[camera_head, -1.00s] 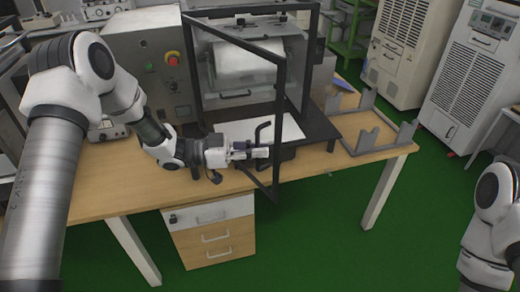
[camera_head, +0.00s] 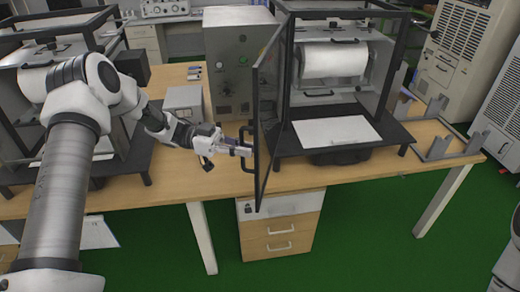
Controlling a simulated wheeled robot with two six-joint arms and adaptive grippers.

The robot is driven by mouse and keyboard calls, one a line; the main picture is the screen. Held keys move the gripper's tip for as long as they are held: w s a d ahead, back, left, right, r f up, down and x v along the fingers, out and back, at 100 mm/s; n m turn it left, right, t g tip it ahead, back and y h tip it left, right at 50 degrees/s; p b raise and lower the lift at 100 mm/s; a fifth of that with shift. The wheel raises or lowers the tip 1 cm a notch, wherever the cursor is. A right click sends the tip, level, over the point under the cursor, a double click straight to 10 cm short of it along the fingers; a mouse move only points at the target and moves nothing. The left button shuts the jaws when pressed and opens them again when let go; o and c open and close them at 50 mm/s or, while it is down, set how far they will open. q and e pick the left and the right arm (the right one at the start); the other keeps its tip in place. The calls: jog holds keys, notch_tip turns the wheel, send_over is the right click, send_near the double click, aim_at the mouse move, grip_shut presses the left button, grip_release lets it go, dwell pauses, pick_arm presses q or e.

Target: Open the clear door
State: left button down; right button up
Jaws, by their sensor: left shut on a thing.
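The clear door (camera_head: 267,105) has a black frame and stands swung out from the front of a black-framed enclosure (camera_head: 392,75), seen nearly edge-on. A black handle (camera_head: 246,134) sticks out on its left face. My left gripper (camera_head: 246,149) is shut on the door handle, its fingers at the door's left side. The enclosure's front is open, showing a white roll (camera_head: 333,60) and a white sheet (camera_head: 337,130) on its black base. Only a bit of my right arm shows at the right edge; its gripper is out of view.
A wooden table (camera_head: 370,168) carries the enclosure, with a drawer unit (camera_head: 280,228) below. A grey control box (camera_head: 235,60) stands behind the door. A second black-framed enclosure is at the left, partly behind my left arm. Metal brackets (camera_head: 440,148) lie at the right.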

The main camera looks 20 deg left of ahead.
pick_arm(q)
jog(key=shift+s+a, duration=0.1)
jog(key=shift+a, duration=0.8)
jog(key=c, duration=1.2)
grip_release()
jog(key=s+a, duration=0.1)
jog(key=a, duration=1.1)
jog(key=shift+s, duration=0.2)
